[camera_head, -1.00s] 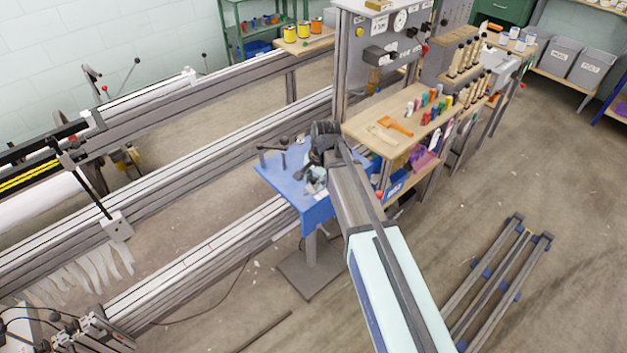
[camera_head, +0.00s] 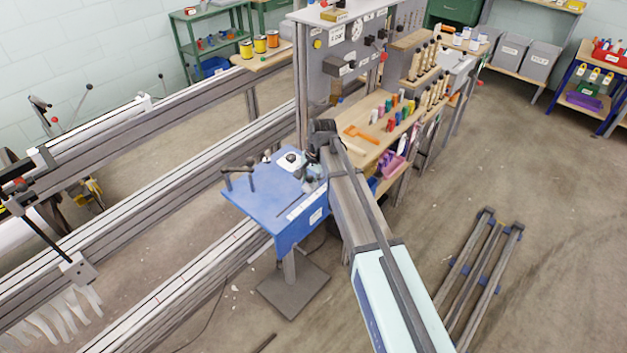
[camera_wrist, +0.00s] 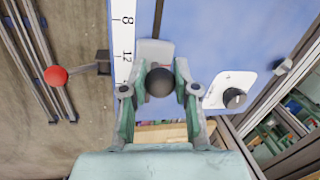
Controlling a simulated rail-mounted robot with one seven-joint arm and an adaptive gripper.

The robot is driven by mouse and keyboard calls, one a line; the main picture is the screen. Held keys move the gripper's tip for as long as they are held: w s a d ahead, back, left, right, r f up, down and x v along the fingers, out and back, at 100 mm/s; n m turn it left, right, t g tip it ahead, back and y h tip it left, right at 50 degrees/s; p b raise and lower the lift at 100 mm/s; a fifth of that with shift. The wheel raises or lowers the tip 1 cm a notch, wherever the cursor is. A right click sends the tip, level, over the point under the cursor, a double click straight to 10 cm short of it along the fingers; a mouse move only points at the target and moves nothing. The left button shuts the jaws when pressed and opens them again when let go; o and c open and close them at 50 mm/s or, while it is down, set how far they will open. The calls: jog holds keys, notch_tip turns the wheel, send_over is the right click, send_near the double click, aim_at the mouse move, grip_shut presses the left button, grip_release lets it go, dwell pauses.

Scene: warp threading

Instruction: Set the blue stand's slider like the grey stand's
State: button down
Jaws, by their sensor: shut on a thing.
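The blue stand (camera_head: 262,200) has a sloping blue top, also filling much of the wrist view (camera_wrist: 215,40). A white scale strip (camera_wrist: 124,45) marked 8 and 12 runs along its edge, beside a dark slot (camera_wrist: 158,18). A light grey slider block (camera_wrist: 155,47) sits in the slot near the 12, with a round black knob (camera_wrist: 160,82) in front. My gripper (camera_wrist: 160,90) is shut on this knob, one finger on each side. In the head view my gripper (camera_head: 312,172) is over the stand's right part, hiding some of it. A grey upright panel (camera_head: 345,85) stands behind; its slider setting is unreadable.
A red ball lever (camera_wrist: 56,77) sticks out beside the scale, and a black dial (camera_wrist: 234,97) sits on a white plate. Dark handles (camera_head: 240,178) rise from the stand's left. A wooden shelf (camera_head: 365,140) holds coloured spools. Long rails lie left.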

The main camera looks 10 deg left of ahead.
jog(key=c, duration=0.9)
grip_release()
jog(key=shift+s, duration=0.1)
jog(key=shift+o, duration=0.2)
jog(key=shift+r, duration=0.1)
notch_tip(320, 180, up, 12)
jog(key=d, duration=0.2)
jog(key=shift+s+f, duration=0.2)
jog(key=shift+s, duration=0.2)
